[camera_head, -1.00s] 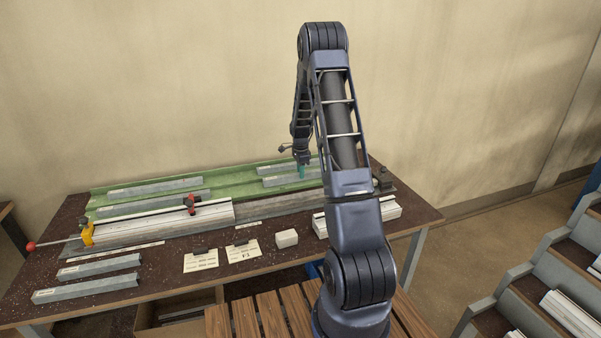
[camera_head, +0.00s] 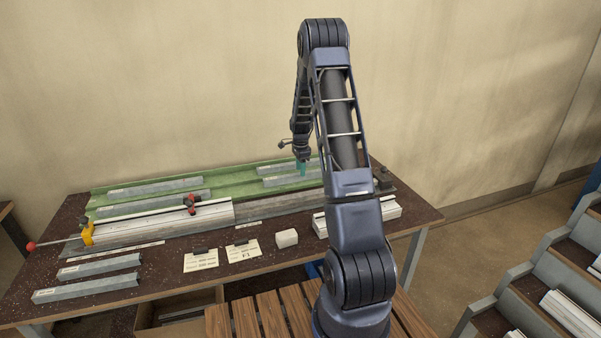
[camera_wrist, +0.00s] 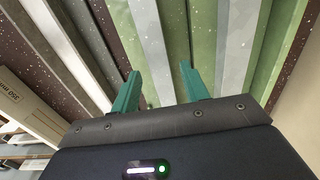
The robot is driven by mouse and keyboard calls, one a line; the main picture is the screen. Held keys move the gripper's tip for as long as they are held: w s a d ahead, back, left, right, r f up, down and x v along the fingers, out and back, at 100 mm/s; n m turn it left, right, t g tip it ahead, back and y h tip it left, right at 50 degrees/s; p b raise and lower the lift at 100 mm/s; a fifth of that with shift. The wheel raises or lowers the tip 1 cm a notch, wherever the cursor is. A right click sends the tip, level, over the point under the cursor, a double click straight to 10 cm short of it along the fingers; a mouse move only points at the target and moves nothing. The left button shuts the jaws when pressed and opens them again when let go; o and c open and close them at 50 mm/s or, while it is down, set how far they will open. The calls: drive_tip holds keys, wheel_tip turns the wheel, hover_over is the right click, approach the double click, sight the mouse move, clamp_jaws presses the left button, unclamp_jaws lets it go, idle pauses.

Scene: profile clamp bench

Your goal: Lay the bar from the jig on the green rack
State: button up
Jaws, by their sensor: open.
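The green rack (camera_head: 225,183) lies along the back of the bench with grey bars in its left and right halves. My gripper (camera_head: 301,168) is over the right half, its teal fingers open. In the wrist view, my gripper (camera_wrist: 158,84) is open above a light grey bar (camera_wrist: 151,45), with a finger to either side of its line and nothing visibly held. A second bar (camera_wrist: 238,45) lies farther back on the rack. The jig (camera_head: 160,228) stands in front of the rack, with a yellow end piece and red-knobbed clamp (camera_head: 191,204). No bar clearly shows in it.
Two grey bars (camera_head: 85,289) lie at the bench's front left. Two cards (camera_head: 201,259), a white block (camera_head: 287,238) and pale profiles (camera_head: 390,210) stand along the front. A stepped shelf (camera_head: 540,285) is at the right.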

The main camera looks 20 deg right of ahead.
wheel_tip(320, 180, up, 10)
drive_tip(key=s+a+r+n+t, duration=0.1)
drive_tip(key=s+a+r+n, duration=0.25)
drive_tip(key=s+r, duration=0.6)
drive_tip(key=s+a+r+n+t, duration=0.1)
drive_tip(key=s+a+r+n, duration=0.3)
drive_tip(key=s+r, duration=0.55)
drive_tip(key=s+a+n+t, duration=0.2)
drive_tip(key=s+n, duration=0.8)
drive_tip(key=s, duration=1.6)
drive_tip(key=shift+a+r+t, duration=0.25)
drive_tip(key=shift+r+t, duration=0.05)
drive_tip(key=shift+r, duration=0.05)
